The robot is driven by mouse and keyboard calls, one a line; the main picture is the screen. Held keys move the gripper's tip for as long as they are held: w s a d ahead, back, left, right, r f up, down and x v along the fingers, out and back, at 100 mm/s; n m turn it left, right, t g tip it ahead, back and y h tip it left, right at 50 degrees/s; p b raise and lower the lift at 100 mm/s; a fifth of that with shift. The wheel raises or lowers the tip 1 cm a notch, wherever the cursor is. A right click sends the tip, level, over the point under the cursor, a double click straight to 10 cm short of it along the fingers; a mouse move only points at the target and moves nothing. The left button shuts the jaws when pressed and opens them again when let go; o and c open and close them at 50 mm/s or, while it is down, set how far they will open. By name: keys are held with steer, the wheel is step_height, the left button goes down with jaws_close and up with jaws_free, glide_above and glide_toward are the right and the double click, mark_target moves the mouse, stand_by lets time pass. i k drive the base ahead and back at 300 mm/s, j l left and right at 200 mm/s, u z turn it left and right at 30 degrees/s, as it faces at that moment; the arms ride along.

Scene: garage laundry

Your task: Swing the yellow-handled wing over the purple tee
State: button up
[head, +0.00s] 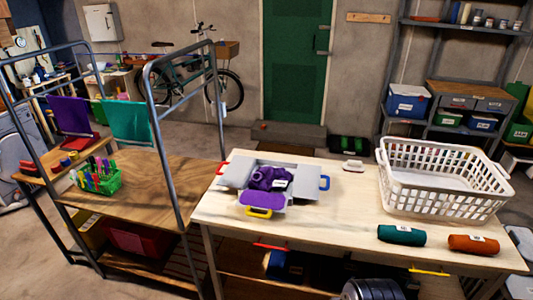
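A grey folding board lies near the left end of the pale wooden table (345,208). The purple tee (270,177) is bunched over its middle. The yellow-handled wing (282,207) lies out flat toward the table's front edge, with part of the purple cloth on it. Its yellow handle (258,212) points to the front. A wing with a red handle (221,168) lies out to the left, and one with a blue handle (324,183) lies out to the right. My gripper is not seen in this view.
A white basket (440,205) stands on the right of the table. A green roll (401,235) and an orange roll (473,244) lie before it. A small white-topped brush-like object (353,165) lies at the back. A metal-framed bench (160,180) stands left. The table's middle is clear.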

mark_target(271, 202)
steer(key=i, duration=0.5)
steer(key=i+l+u, duration=0.15)
steer(key=i, duration=0.35)
